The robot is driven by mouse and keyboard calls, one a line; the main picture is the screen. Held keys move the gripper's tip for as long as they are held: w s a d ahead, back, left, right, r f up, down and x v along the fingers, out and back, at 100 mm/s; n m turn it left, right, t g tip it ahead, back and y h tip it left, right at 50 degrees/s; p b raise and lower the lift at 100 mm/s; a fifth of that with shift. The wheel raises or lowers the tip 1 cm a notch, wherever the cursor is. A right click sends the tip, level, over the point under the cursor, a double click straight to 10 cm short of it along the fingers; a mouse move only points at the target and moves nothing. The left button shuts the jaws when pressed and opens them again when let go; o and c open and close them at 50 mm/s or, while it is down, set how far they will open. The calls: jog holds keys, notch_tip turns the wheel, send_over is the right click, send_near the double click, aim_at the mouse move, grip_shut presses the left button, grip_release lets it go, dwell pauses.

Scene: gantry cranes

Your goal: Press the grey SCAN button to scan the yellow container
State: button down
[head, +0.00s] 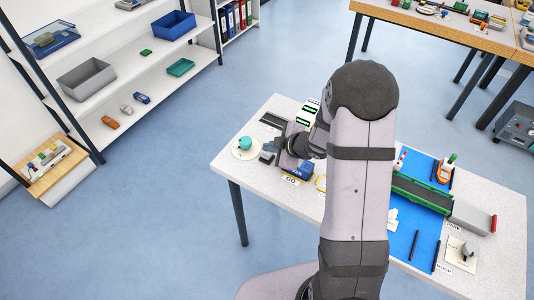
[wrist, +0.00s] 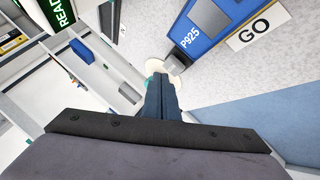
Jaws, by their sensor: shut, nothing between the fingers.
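My gripper (wrist: 160,95) is shut and empty in the wrist view, its fingers together. Its tips overlap a pale disc (wrist: 174,72) with a bit of teal beside them; I cannot tell whether they touch. In the head view a teal dome (head: 245,143) sits on a round pale plate at the table's left end. A blue vehicle marked P925 (wrist: 206,22) with a grey front end lies just beyond the tips. I cannot make out a grey button labelled SCAN.
A display reading READ (wrist: 56,14), cut off, is at upper left in the wrist view. A GO label (head: 290,180) lies at the table's front edge. My arm hides the table's middle.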

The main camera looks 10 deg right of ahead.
aim_at(270, 156)
jog(key=shift+f+b, duration=0.65)
jog(key=shift+f, duration=0.3)
dwell(0.8)
jog(key=shift+r, duration=0.2)
jog(key=shift+r+p, duration=0.8)
jog(key=shift+p, duration=0.2)
jog(key=shift+r, duration=0.1)
notch_tip(270, 156, up, 5)
jog(key=p, duration=0.5)
dwell(0.7)
